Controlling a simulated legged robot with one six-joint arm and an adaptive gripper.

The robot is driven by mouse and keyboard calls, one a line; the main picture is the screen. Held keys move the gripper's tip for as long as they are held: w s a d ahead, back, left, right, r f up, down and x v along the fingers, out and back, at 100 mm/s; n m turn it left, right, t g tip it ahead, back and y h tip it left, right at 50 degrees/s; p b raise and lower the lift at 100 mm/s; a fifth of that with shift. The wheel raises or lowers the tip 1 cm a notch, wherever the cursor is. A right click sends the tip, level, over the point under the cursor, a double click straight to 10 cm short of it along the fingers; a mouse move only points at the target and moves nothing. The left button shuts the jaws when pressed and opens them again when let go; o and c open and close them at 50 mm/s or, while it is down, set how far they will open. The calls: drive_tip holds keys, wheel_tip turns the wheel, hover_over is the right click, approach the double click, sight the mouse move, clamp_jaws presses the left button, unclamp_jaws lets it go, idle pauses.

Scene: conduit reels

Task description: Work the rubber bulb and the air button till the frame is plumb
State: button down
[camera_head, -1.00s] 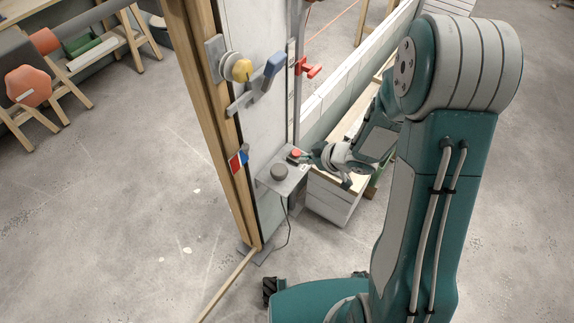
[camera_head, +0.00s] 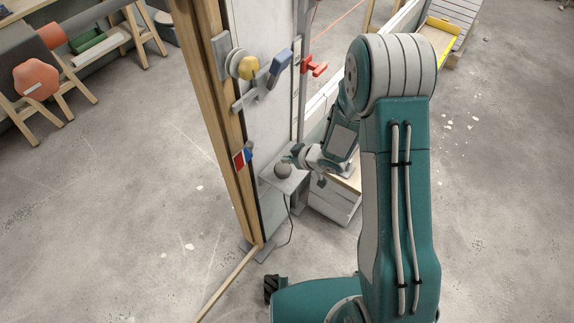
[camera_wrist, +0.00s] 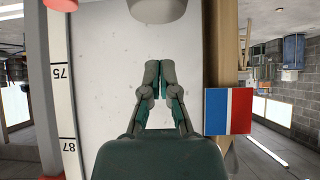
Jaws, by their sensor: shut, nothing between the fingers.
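The frame is a tall wooden post (camera_head: 222,120) beside a white panel; I cannot tell from these views whether it is plumb. The dark grey rubber bulb (camera_head: 283,170) sits on a small metal shelf low on the panel. A rounded grey shape, probably the bulb (camera_wrist: 157,9), shows beyond my fingertips in the wrist view. A red part, probably the air button (camera_wrist: 62,4), is at its upper left corner. In the head view my arm hides the button. My gripper (camera_head: 290,157) is shut and empty, close by the bulb; touch is unclear. It also shows in the wrist view (camera_wrist: 160,72).
A red, white and blue plate (camera_head: 242,158) is on the post. A yellow knob (camera_head: 247,67), a blue-handled lever (camera_head: 280,66) and a red clamp (camera_head: 315,66) sit higher up. A thin wooden strip (camera_head: 228,285) lies at the post's foot.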

sight(281, 166)
drive_tip(key=shift+w+a+f, duration=0.1)
drive_tip(key=shift+f, duration=1.9)
